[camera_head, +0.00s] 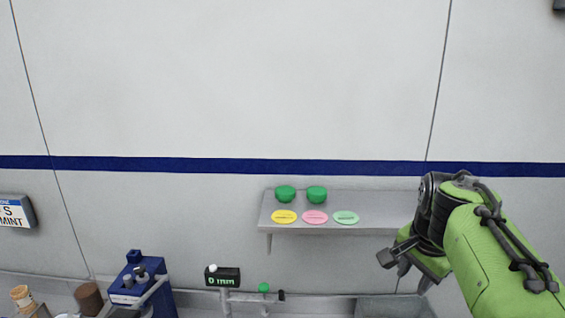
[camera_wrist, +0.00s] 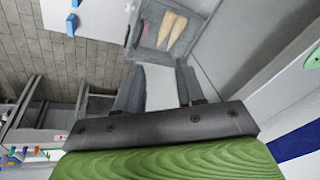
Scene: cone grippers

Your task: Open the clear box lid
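A grey, see-through-looking box (camera_head: 395,306) shows only its top part at the bottom edge of the head view, below my gripper. In the wrist view a grey-walled box (camera_wrist: 147,54) holds tan cones (camera_wrist: 172,31) and a pink piece (camera_wrist: 147,20); it lies beyond my fingertips. I cannot tell where its lid is or whether it is shut. My gripper (camera_head: 406,271) is at the right in the head view, above the box and apart from it. In the wrist view its two dark fingers (camera_wrist: 158,88) are spread with nothing between them.
A wall shelf (camera_head: 380,213) left of my gripper carries two green caps (camera_head: 316,194) and yellow, pink and green discs (camera_head: 314,217). A black readout (camera_head: 222,278) showing "0 mm" and a blue device (camera_head: 142,285) stand farther left.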

